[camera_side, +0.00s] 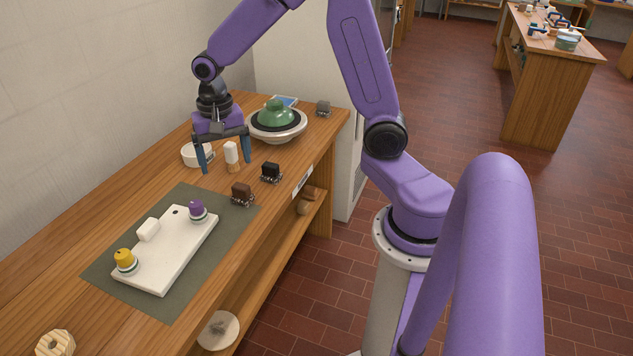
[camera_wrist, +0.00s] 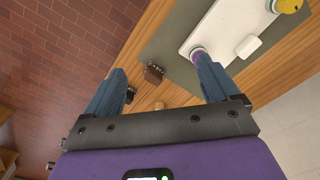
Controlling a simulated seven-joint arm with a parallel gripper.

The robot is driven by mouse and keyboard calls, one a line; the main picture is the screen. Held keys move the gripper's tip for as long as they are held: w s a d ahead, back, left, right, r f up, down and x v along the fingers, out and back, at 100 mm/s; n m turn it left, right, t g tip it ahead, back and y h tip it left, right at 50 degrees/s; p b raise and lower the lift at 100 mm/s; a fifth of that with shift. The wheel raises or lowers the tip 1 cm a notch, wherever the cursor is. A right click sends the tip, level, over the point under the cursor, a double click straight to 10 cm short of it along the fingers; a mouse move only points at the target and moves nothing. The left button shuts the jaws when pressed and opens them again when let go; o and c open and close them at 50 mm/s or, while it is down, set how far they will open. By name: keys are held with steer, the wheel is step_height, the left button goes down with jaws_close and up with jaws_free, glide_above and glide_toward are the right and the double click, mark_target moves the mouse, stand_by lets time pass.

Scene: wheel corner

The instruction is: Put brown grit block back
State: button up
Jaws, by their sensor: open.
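The brown grit block (camera_side: 241,192) sits on the wooden bench at the right edge of the grey-green mat, near the bench's front edge. Small dark bits show at its foot. In the wrist view the brown block (camera_wrist: 153,74) lies beyond my fingertips, in the gap between them. My gripper (camera_side: 226,164) is open and empty, pointing down above the bench, farther back than the brown block. In the wrist view my gripper (camera_wrist: 160,68) has its fingers wide apart. A black block (camera_side: 270,171) and a grey block (camera_side: 323,108) stand along the same front edge.
A white-topped wooden piece (camera_side: 232,154) stands near my fingers. A white round dish (camera_side: 196,155) and a green-domed wheel (camera_side: 276,120) are close by. A white board (camera_side: 170,262) with yellow and purple knobs lies on the mat (camera_side: 110,262). Bare bench lies left of the mat.

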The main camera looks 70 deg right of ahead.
steer(key=s+a+r+n, duration=0.2)
steer(key=s+a+n, duration=0.1)
steer(key=s+n, duration=0.7)
steer(key=s+a+r+n, duration=0.1)
steer(key=s+a+n, duration=0.2)
steer(key=s+n, duration=0.8)
steer(key=s, duration=0.4)
steer(key=shift+r, duration=0.35)
